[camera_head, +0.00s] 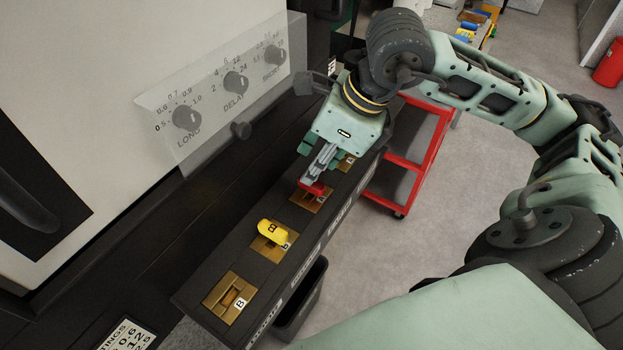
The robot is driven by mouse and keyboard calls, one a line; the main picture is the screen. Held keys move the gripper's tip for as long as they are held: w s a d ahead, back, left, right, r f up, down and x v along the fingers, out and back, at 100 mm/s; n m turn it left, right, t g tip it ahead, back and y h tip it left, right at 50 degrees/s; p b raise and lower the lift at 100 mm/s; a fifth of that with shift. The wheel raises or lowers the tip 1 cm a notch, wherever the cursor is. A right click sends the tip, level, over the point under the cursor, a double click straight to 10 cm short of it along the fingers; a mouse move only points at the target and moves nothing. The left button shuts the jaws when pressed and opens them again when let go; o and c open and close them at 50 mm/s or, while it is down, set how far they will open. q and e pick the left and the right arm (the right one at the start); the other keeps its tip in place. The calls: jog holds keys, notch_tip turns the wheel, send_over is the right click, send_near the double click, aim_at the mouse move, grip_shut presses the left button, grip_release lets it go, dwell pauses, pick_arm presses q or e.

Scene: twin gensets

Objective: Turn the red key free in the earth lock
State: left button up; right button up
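A red key (310,189) stands at a brass lock plate (302,203) on the dark ledge of locks. My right gripper (317,172) reaches down from above with its grey fingers close together on the red key's head. It looks shut on the key, whose upper part is hidden by the fingers. The key's lower end is at the plate; how deep it sits cannot be seen. The lock's label is too small to read. My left gripper is not in view.
A yellow key (271,230) marked B sits in the neighbouring brass plate. An empty brass lock plate (230,297) lies nearer, and another plate (345,161) lies beyond the gripper. A clear cover (225,90) over dials stands left. A red cart (407,163) stands right.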

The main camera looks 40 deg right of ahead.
aim_at(311, 191)
jog(key=shift+s+d+f+m+t+h+b, duration=0.1)
jog(key=shift+s+f+m+t+h+b, duration=0.1)
jog(key=shift+m, duration=0.4)
jog(key=shift+s+d+f+m+t+h+b, duration=0.1)
jog(key=shift+s+m+h, duration=0.1)
jog(key=shift+m, duration=0.7)
jog(key=b+x, duration=0.3)
jog(key=x, duration=0.1)
jog(key=shift+f, duration=0.15)
jog(key=shift+w+f+b, duration=0.2)
jog(key=shift+f+b, duration=0.25)
jog(key=shift+b, duration=0.1)
jog(key=shift+c, duration=0.6)
